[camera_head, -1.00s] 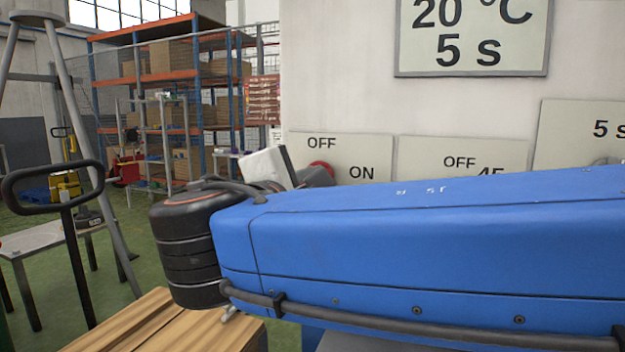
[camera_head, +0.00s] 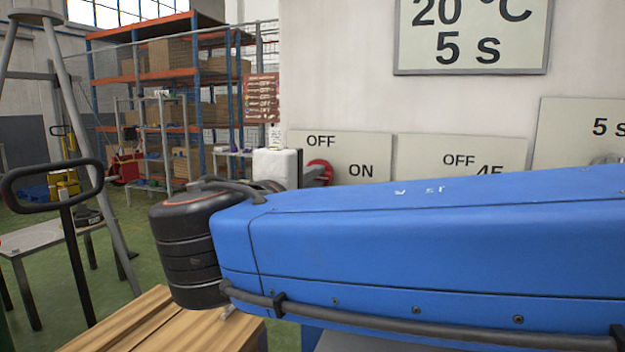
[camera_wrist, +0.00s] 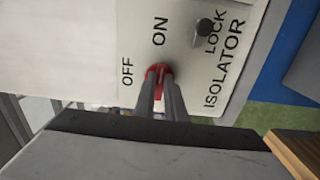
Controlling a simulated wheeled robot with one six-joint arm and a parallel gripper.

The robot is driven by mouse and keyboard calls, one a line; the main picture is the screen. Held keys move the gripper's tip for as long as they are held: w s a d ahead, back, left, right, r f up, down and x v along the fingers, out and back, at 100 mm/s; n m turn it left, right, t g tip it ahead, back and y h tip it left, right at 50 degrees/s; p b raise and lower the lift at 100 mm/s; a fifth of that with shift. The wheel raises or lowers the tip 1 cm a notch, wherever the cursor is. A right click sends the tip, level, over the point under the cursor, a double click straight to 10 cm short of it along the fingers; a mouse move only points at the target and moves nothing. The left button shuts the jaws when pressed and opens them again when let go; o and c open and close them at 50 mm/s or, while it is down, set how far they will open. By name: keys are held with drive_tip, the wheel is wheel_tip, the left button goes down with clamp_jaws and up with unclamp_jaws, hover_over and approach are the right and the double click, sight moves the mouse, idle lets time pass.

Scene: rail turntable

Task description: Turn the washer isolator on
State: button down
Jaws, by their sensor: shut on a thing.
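The isolator's red knob (camera_wrist: 160,71) sits on a pale panel (camera_wrist: 190,72) lettered OFF, ON, LOCK and ISOLATOR in the wrist view. My gripper (camera_wrist: 161,88) is shut on this knob, with one finger on each side of its grip. The fingers hide part of it, so I cannot tell its exact setting. In the wrist view, ON stands above the knob and OFF to its left. In the head view the red knob (camera_head: 321,171) shows at the left of the OFF/ON panel (camera_head: 352,146), and my arm covers much of the area below.
A dark LOCK peg (camera_wrist: 203,27) stands out from the panel near the knob. Another panel (camera_head: 460,153) marked OFF is to the right. A wooden pallet or crate (camera_head: 150,325) lies low in front, and a metal stand (camera_head: 75,130) is at left.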

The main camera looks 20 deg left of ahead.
drive_tip(key=shift+f, duration=0.1)
drive_tip(key=c, duration=1.8)
unclamp_jaws()
drive_tip(key=shift+s, duration=0.1)
drive_tip(key=s, duration=0.5)
drive_tip(key=s+a, duration=0.1)
drive_tip(key=s, duration=1.1)
drive_tip(key=shift+s+a, duration=0.15)
